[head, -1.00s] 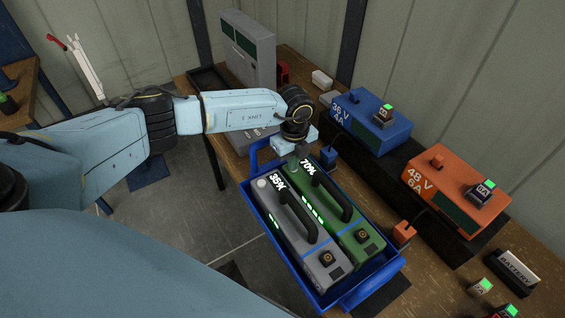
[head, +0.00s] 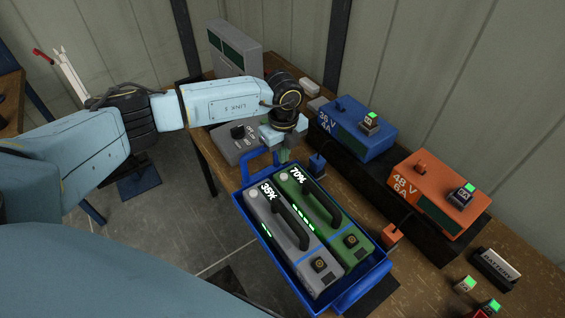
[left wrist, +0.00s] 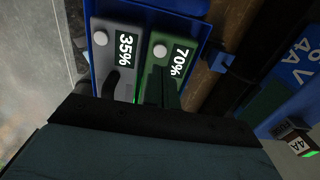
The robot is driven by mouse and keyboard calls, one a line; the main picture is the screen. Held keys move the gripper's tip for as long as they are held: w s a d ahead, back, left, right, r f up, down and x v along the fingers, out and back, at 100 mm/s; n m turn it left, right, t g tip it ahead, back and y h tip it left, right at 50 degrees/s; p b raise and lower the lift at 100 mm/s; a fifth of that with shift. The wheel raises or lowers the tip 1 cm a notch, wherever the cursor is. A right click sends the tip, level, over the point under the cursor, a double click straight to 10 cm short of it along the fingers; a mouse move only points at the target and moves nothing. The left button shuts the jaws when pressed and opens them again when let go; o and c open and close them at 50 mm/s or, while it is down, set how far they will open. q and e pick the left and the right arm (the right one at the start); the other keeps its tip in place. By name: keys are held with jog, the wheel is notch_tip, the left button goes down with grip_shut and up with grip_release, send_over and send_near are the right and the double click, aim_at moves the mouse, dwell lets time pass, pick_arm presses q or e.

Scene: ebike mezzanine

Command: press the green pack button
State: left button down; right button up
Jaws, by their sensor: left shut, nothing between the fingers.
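The green pack (head: 335,222) shows 70% and lies beside the grey pack (head: 290,245), which shows 35%, in a blue tray (head: 262,250). The green pack's round pale button (head: 284,176) is at its far end, beside the 70% label. It also shows in the left wrist view (left wrist: 160,51), just beyond my fingers. My left gripper (head: 284,156) is shut and empty, pointing down near the far end of the green pack. In the head view it appears just above the button and apart from it. My right gripper is not in view.
A blue charger (head: 350,125) and an orange charger (head: 435,190) stand on a dark shelf right of the tray. A blue plug (head: 317,163) and an orange plug (head: 391,236) are close to the tray. A grey box (head: 240,138) lies behind it.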

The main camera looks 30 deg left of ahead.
pick_arm(q)
notch_tip(320, 180, up, 6)
jog(key=shift+r+b, duration=0.2)
jog(key=shift+b, duration=0.25)
